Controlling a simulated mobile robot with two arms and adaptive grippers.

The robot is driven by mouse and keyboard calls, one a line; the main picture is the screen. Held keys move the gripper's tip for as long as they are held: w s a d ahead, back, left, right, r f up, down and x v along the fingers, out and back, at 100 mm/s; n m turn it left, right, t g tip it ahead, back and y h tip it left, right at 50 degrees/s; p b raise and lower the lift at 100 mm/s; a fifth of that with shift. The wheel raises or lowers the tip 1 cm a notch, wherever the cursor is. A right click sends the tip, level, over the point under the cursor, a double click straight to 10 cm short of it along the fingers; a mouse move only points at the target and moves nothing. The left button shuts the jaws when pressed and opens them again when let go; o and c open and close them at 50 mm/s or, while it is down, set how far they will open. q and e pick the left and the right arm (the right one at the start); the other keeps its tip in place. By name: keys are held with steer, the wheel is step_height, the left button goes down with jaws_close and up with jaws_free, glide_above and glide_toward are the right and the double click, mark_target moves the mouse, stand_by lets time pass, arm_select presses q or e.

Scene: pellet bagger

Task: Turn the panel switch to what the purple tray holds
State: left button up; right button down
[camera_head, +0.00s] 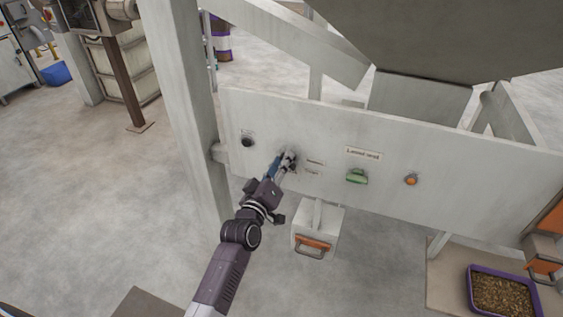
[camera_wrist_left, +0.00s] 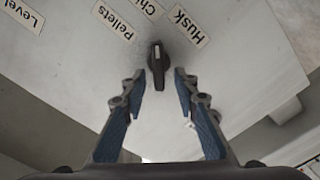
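The black panel switch (camera_wrist_left: 157,62) has a white mark that points up in the left wrist view. Labels "Pellets" (camera_wrist_left: 114,20), "Chi…" (cut off) (camera_wrist_left: 148,7) and "Husk" (camera_wrist_left: 188,25) lie around its upper side. My left gripper (camera_head: 287,160) reaches the panel (camera_head: 330,135); in the left wrist view its fingers (camera_wrist_left: 158,85) are open, one on each side of the switch, with gaps visible. In the head view the gripper mostly hides the switch. The purple tray (camera_head: 470,290) at the lower right holds small tan-brown pieces. My right gripper is out of view.
The panel also carries a black knob (camera_head: 247,142) at left, a green control (camera_head: 357,176) and an orange button (camera_head: 411,179) to the right. A white box with an orange front (camera_head: 318,232) is below. A steel post (camera_head: 183,110) stands left of the panel.

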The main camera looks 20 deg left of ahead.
arm_select(q)
steer(key=s, duration=1.2)
steer(key=shift+a, duration=0.2)
steer(key=s+d+f+m+g, duration=0.1)
steer(key=s+f+m+g, duration=0.3)
steer(key=f, duration=0.8)
steer(key=s+d+f+g, duration=0.15)
steer(key=s+f, duration=0.35)
steer(key=f, duration=0.8)
steer(key=s+d+f+m+g, duration=0.1)
steer(key=s+f+g, duration=0.3)
steer(key=f, duration=0.8)
steer(key=s+a+f+m+g, duration=0.1)
steer(key=s+f+m+g, duration=0.1)
steer(key=s+f, duration=0.4)
steer(key=s+a+f+m+g, duration=0.2)
steer(key=s+f, duration=0.5)
steer(key=s, duration=1)
steer(key=s+a+f+m+g, duration=0.2)
steer(key=s+f, duration=0.4)
steer(key=s, duration=0.5)
steer(key=shift+s+a+f+g+y, duration=0.2)
steer(key=shift+s+f+g+y, duration=0.15)
steer(key=shift+g, duration=0.4)
